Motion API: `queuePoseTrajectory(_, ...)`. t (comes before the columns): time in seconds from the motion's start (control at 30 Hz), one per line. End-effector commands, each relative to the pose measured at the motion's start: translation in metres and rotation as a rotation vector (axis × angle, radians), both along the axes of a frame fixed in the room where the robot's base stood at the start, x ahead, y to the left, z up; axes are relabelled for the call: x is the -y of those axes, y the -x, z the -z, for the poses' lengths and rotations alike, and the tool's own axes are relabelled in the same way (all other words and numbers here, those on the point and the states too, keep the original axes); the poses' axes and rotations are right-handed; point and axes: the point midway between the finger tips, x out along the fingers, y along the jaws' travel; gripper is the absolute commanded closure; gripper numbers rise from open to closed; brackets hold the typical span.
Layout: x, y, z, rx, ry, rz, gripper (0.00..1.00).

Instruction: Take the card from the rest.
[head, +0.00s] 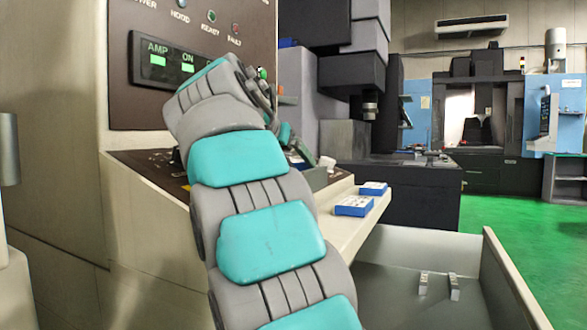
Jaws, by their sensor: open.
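My arm rises through the middle of the head view, bends in front of the control panel and comes down behind itself. My gripper (302,156) is at its far end, low over the console ledge, open and mostly hidden by my own arm. A grey block-like holder (316,179), possibly the rest, stands on the ledge just below it, partly covered by my arm. I cannot make out the card. I cannot tell whether the gripper touches the holder.
Two blue-and-white boxes (354,206) (374,188) lie on the cream ledge (361,226) to the right. The panel (200,22) with green-lit displays stands close behind my arm. An open tray (400,265) with two small metal pieces (454,287) is lower right. Green floor (510,235) is clear beyond.

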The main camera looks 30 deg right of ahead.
Motion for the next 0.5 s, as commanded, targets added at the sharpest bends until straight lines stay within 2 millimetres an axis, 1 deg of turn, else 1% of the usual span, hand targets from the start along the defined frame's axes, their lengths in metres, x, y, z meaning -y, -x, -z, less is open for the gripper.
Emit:
queuePoseTrajectory(0.07,-0.0003,0.0001,-0.0006,0.001,0.001,0.000,0.10)
queuePoseTrajectory(0.5,-0.0006,0.0003,-0.0011,0.002,0.000,0.000,0.59)
